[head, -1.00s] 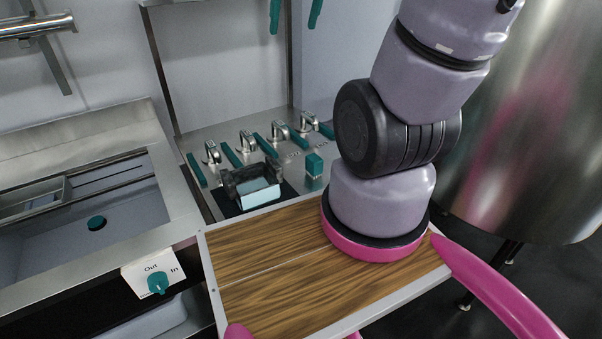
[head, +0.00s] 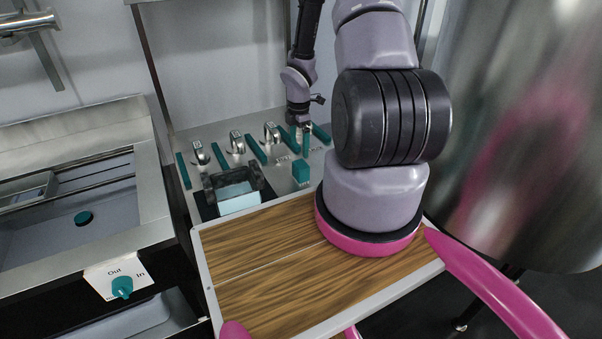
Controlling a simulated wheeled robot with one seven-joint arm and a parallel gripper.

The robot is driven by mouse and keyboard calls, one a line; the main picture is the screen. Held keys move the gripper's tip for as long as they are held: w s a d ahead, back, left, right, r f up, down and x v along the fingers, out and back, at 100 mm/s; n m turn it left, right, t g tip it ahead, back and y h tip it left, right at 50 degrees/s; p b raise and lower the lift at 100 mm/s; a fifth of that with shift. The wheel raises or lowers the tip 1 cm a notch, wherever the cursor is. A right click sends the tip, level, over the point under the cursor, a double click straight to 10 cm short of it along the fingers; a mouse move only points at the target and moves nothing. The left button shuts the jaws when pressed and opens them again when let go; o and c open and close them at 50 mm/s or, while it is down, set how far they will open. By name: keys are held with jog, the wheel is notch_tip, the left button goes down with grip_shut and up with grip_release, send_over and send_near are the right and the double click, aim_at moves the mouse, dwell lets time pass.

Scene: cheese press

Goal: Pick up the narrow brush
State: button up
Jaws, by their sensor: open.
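I cannot tell for certain which thing is the narrow brush. Several slim teal strips (head: 257,151) lie between silver arched pieces (head: 236,142) on the metal counter at the back. My gripper (head: 305,140) is small and far off, at the back right of this row, with its end pointing down close to the counter. Teal shows right at its tip, beside the rightmost strips. It is open, and I see nothing held. Whether it touches a strip is too small to tell.
A teal block (head: 301,172) and a black holder with a pale block (head: 238,196) stand nearer on the counter (head: 275,180). A sink (head: 70,215) is left, a big metal vat (head: 510,130) right.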

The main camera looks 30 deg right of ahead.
aim_at(300, 163)
notch_tip(300, 163, down, 6)
jog(key=shift+s+f, duration=0.1)
jog(key=shift+s, duration=0.05)
jog(key=shift+s+d+f, duration=0.1)
jog(key=shift+s+f, duration=0.05)
jog(key=shift+f, duration=1.2)
jog(key=shift+s+f, duration=0.1)
jog(key=shift+f, duration=1.25)
jog(key=c, duration=1.4)
jog(key=shift+r, duration=0.1)
